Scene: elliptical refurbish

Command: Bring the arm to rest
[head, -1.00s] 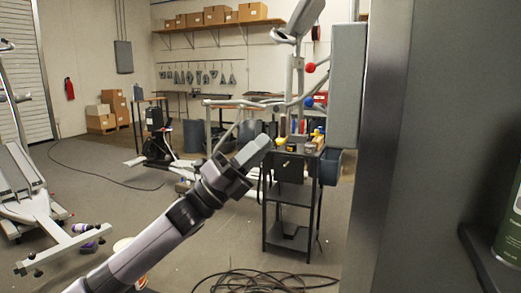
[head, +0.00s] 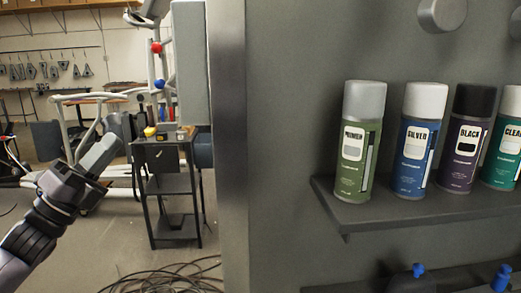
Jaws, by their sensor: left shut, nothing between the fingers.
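My left arm comes in from the lower left in the head view. Its gripper (head: 101,153) points up and to the right, with the fingers shut and nothing between them. It shows in front of the exercise machines and to the left of the black tool cart (head: 172,184). It is clear of the shelf on the right. My right gripper is not in view.
A grey panel fills the right side, its edge (head: 228,150) close by. Its shelf (head: 400,212) holds spray cans: primer (head: 352,155), silver (head: 412,155), black (head: 464,150) and a clear one (head: 505,155). Cables (head: 165,280) lie on the floor.

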